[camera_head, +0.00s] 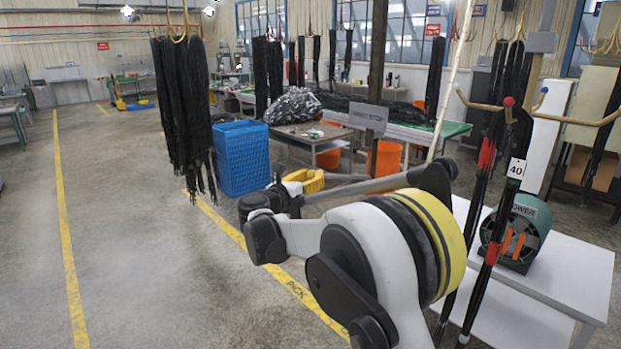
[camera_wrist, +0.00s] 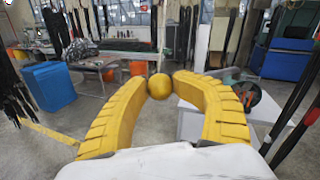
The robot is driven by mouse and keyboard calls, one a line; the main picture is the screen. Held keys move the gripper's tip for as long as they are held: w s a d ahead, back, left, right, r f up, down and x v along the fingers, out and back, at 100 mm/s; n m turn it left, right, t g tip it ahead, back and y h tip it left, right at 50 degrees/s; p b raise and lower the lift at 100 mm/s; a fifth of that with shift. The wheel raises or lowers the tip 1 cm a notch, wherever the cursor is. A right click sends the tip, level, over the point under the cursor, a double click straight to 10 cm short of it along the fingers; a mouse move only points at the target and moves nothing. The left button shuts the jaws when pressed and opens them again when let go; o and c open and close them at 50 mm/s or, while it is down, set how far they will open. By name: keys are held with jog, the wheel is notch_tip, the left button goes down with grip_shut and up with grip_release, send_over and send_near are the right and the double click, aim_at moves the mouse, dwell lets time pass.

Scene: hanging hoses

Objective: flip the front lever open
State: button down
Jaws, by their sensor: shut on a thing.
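A round yellow ball (camera_wrist: 160,87) is between the two fingertips of my gripper (camera_wrist: 160,84) in the wrist view. The yellow, ridged fingers curve in from both sides, and the tips are closed on the ball. The ball looks like a knob, but any lever shaft behind it is hidden, so I cannot tell the lever's angle. In the head view my arm fills the lower middle, and I cannot make out the fingertips or the held ball there.
A white table (camera_head: 560,260) with a green device (camera_head: 525,225) stands at the right. Hoses hang from a hooked stand tagged 40 (camera_head: 516,168) in front of it. A blue crate (camera_head: 240,158) and black hanging hoses (camera_head: 180,100) are at left. The floor at left is clear.

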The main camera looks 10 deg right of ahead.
jog(key=shift+w+r, duration=0.2)
jog(key=c, duration=1)
grip_release()
jog(key=shift+c, duration=0.2)
jog(key=shift+s+f, duration=0.1)
jog(key=v, duration=1.2)
